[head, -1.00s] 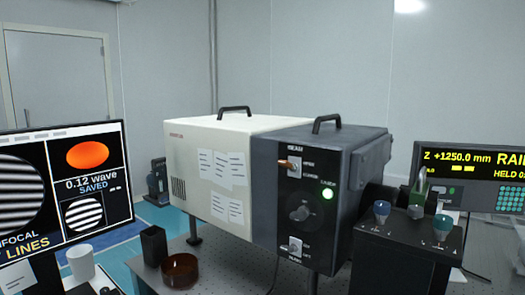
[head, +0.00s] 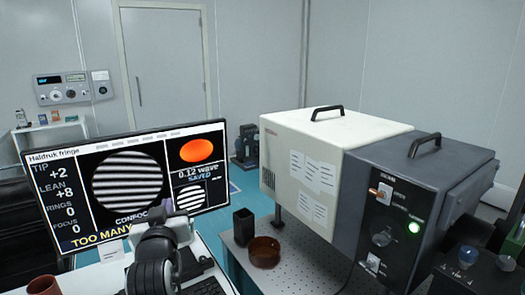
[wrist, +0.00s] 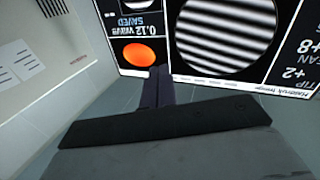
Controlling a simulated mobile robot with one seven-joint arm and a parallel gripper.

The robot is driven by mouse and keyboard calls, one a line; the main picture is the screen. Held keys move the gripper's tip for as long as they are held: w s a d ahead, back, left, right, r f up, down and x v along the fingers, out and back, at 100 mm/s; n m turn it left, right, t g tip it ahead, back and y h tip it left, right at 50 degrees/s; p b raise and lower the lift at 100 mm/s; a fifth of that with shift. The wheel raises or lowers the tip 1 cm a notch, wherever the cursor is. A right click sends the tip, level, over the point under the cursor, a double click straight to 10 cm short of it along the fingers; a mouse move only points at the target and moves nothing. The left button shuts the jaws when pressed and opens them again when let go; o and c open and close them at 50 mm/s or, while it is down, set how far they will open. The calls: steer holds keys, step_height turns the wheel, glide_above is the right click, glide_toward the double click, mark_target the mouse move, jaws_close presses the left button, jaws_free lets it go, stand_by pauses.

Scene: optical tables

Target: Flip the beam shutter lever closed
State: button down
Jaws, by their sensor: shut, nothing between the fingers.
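The beam shutter lever (head: 382,192) is a small copper-coloured lever near the top of the dark front panel in the head view. It sticks out toward the left, and its exact setting is too small to read. A green lamp (head: 413,227) glows to its lower right. My gripper (wrist: 159,72) shows in the wrist view with its dark fingers together and nothing between them. The monitor (wrist: 225,40) fills the background there, upside down, and the lever is not in that view. In the head view my arm is at the lower left, well apart from the lever.
The cream and grey laser housing (head: 325,150) stands on a perforated optical table (head: 312,272). A black square cup (head: 243,227) and a brown round dish (head: 264,252) stand left of it. The monitor (head: 130,180) stands behind my arm. A knob (head: 382,237) and lower switch (head: 373,262) share the panel.

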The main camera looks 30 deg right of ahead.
steer(key=s+d+r+m+g+h, duration=0.4)
steer(key=s+d+r+h, duration=0.15)
steer(key=d, duration=0.45)
steer(key=s+d+r+m+g+h, duration=0.4)
steer(key=s+d+r, duration=0.15)
steer(key=d, duration=0.45)
steer(key=s+d+r+m+g, duration=0.1)
steer(key=s+d+m+g, duration=0.2)
steer(key=s, duration=0.4)
steer(key=s+d+r+m+g, duration=0.2)
steer(key=s+d+m+g, duration=0.2)
steer(key=s, duration=0.3)
steer(key=shift+s+r+g+h, duration=0.15)
steer(key=shift+s+g+h, duration=0.15)
steer(key=shift+g+h, duration=0.2)
steer(key=shift+d, duration=0.15)
steer(key=p, duration=0.4)
glide_above(376, 193)
steer(key=d, duration=0.1)
steer(key=shift+w+d+f, duration=0.1)
steer(key=shift+w+f, duration=0.25)
steer(key=shift+f, duration=0.45)
steer(key=shift+a+f, duration=0.35)
steer(key=shift+f, duration=0.2)
steer(key=shift+a+f, duration=0.3)
steer(key=shift+f, duration=0.2)
steer(key=shift+a+f, duration=0.45)
steer(key=shift+f, duration=0.35)
